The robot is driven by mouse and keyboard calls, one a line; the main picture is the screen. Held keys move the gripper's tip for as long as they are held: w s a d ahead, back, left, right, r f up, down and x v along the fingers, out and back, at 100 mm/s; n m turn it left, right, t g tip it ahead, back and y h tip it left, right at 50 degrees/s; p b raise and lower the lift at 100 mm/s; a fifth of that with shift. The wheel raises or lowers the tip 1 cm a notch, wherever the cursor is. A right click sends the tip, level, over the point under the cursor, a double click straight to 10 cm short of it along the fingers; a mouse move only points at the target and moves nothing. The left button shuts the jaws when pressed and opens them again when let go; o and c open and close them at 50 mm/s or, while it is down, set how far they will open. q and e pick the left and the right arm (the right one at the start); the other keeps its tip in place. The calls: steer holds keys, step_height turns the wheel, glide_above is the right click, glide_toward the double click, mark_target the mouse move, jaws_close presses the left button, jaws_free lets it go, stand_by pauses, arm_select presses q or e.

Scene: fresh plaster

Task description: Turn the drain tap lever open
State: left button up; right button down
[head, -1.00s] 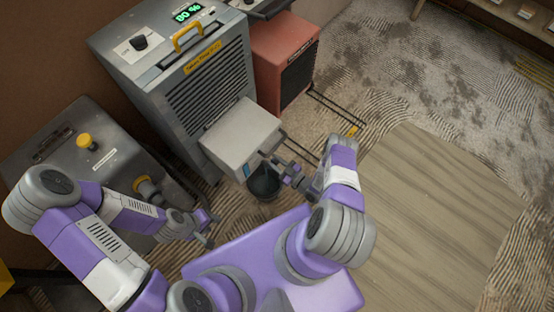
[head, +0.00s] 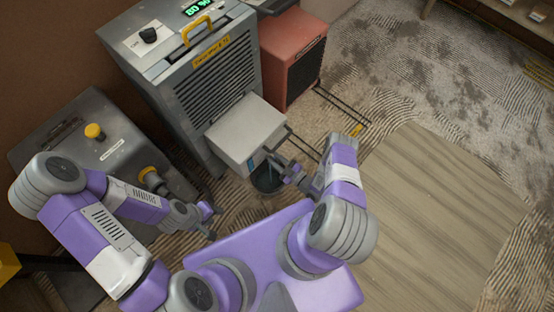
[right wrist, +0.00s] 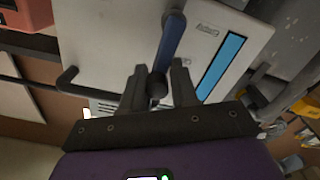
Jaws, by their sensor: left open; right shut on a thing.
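The drain tap lever (right wrist: 172,38) is a blue bar with a dark rounded end, in front of a pale grey tank in the right wrist view (right wrist: 100,40). My right gripper (right wrist: 157,68) is shut on the lever's dark end. In the head view, my right gripper (head: 279,165) is at the front of the same tank (head: 248,128), above a dark bucket (head: 268,181); the lever is too small to make out there. My left gripper (head: 212,222) is open and empty, left of the bucket.
The grey dehumidifier (head: 215,85) with a yellow handle stands behind the tank. A red heater (head: 290,60) stands to its right, a grey machine with yellow knobs (head: 115,165) to its left. Thin dark bars (head: 340,105) stick out low on the right. The wooden floor (head: 440,210) is clear.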

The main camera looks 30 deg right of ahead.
steer(key=shift+w+d, duration=0.15)
steer(key=shift+d, duration=0.05)
steer(key=c, duration=1)
jaws_free()
steer(key=shift+a, duration=0.1)
steer(key=shift+p+v, duration=0.7)
steer(key=shift+v, duration=3.2)
